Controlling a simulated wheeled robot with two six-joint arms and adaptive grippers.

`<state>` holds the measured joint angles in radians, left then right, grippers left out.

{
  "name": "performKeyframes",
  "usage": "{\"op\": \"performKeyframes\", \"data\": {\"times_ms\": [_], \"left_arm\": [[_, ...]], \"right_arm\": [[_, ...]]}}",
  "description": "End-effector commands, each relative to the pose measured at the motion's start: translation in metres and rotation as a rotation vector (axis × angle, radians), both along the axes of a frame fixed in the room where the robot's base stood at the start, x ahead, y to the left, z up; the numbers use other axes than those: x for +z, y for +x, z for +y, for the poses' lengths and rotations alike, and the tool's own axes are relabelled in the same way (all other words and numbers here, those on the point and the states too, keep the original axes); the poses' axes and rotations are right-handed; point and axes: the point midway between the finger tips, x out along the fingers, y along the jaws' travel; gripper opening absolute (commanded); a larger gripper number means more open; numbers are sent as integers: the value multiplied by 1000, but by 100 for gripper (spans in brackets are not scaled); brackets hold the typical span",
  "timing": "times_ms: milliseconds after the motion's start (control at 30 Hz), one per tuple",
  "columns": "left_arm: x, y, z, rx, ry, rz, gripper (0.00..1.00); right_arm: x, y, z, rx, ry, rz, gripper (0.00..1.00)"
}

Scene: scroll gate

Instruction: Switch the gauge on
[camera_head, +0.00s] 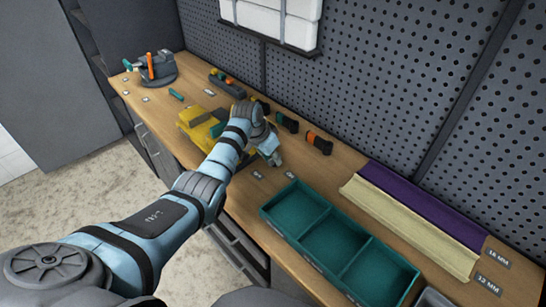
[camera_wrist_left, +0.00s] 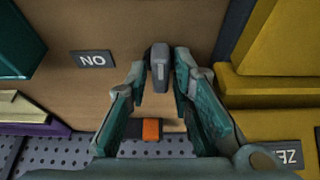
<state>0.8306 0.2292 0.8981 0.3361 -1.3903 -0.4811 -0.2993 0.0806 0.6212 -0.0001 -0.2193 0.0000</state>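My left gripper (camera_head: 270,152) reaches down over the wooden bench. In the left wrist view its two teal fingers (camera_wrist_left: 160,70) are apart, either side of a small upright grey lever-like piece (camera_wrist_left: 159,62); whether they touch it I cannot tell. A dark label (camera_wrist_left: 92,60) beside it shows "ON" upside down. A yellow block-like body (camera_head: 195,125) stands left of the gripper, partly behind my forearm; yellow also fills the right of the left wrist view (camera_wrist_left: 270,55). I cannot tell which piece is the gauge. My right gripper is out of view.
A teal compartment tray (camera_head: 315,228) lies right of the gripper. Black and orange tools (camera_head: 319,142) lie by the pegboard (camera_head: 390,70). Cream (camera_head: 405,225) and purple (camera_head: 425,205) strips lie at the right, and a vise-like fixture (camera_head: 155,68) stands at the far left.

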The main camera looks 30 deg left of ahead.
Motion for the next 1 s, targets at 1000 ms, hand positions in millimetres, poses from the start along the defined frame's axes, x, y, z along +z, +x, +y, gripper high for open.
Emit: {"op": "performKeyframes", "data": {"times_ms": [1000], "left_arm": [[5,-1,-3,310,-3,3,0]], "right_arm": [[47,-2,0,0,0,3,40]]}}
